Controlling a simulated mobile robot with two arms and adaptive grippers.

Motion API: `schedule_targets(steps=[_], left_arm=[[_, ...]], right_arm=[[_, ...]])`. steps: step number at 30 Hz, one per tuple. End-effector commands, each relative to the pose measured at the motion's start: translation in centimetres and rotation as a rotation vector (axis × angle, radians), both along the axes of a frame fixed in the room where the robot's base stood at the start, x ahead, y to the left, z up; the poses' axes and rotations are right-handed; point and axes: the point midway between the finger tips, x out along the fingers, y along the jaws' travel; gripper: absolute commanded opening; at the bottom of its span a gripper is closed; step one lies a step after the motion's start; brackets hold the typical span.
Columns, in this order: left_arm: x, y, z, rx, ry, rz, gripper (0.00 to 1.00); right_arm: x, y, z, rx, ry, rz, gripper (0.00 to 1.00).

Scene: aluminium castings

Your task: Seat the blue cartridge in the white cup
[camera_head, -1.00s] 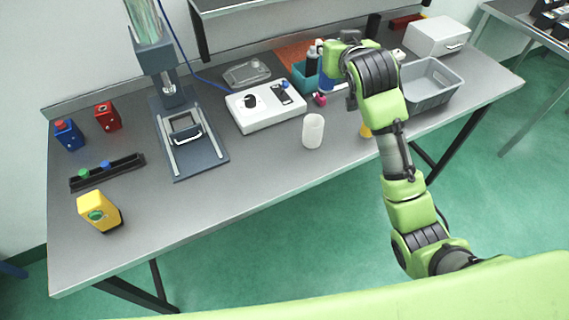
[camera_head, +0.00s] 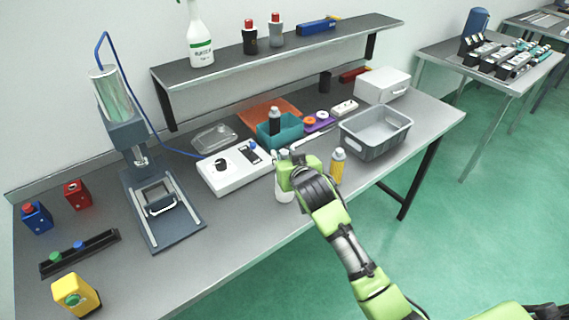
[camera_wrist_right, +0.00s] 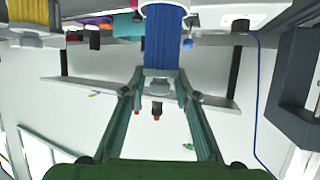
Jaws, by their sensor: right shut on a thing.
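The blue cartridge (camera_wrist_right: 165,40) is a ribbed blue cylinder, seen in the right wrist view between the fingertips of my right gripper (camera_wrist_right: 160,78), which is shut on it. In the head view my right gripper (camera_head: 285,162) is at the white cup (camera_head: 283,190) and hides its upper part. The cup stands on the bench near the front edge. The blue cartridge is hidden in the head view, and I cannot tell whether its end is above or inside the cup. My left gripper is out of view.
A yellow bottle-like cylinder (camera_head: 337,166) stands right of my gripper. A white device (camera_head: 232,178) lies to the left, with a teal bin (camera_head: 283,136) behind and a grey basket (camera_head: 400,128) at right. A dark press (camera_head: 155,200) stands further left.

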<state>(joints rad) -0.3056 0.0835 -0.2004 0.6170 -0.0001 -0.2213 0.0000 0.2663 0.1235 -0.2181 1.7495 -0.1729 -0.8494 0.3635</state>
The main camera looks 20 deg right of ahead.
Motion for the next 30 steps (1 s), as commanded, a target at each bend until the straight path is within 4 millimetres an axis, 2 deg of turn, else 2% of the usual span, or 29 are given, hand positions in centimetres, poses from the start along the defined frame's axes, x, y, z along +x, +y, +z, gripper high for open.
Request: schedule_targets(steps=[8,19,20,21,30], left_arm=[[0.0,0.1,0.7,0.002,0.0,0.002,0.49],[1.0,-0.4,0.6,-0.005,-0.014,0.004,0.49],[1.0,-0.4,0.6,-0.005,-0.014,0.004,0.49],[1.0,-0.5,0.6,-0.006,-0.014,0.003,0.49],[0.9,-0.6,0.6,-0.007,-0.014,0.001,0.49]], right_arm=[[0.0,0.0,-3.5,0.0,0.002,0.0,0.0],[0.0,0.1,-4.1,0.001,-0.001,0.001,0.0],[0.0,0.1,-4.0,0.0,0.0,0.001,0.33],[0.0,0.0,-4.0,0.0,0.0,0.001,0.44],[0.0,0.0,-4.0,0.0,0.0,0.001,0.45]])
